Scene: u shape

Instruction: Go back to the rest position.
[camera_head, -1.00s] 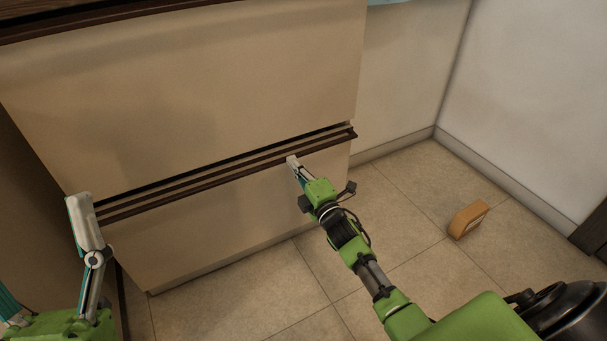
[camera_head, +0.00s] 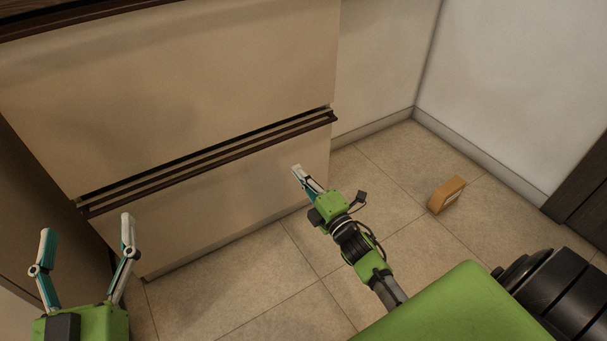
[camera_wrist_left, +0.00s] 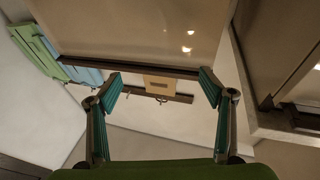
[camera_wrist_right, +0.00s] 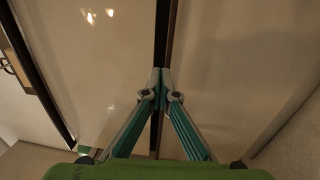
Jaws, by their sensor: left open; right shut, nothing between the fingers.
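My left gripper (camera_head: 86,245) is at the lower left of the head view, its two fingers spread and empty. In the left wrist view its fingers (camera_wrist_left: 153,85) stand wide apart with nothing between them. My right gripper (camera_head: 297,168) is shut and empty in the head view, in front of the lower cream drawer (camera_head: 215,205), below the dark handle strip (camera_head: 215,162). In the right wrist view its fingertips (camera_wrist_right: 161,75) meet over the dark strip; I cannot tell whether they touch the front.
An orange-brown block (camera_head: 447,194) lies on the tiled floor (camera_head: 400,255) at the right. The upper cream drawer (camera_head: 180,90) fills the upper left. A white wall (camera_head: 510,90) and a dark panel (camera_head: 585,195) bound the right side.

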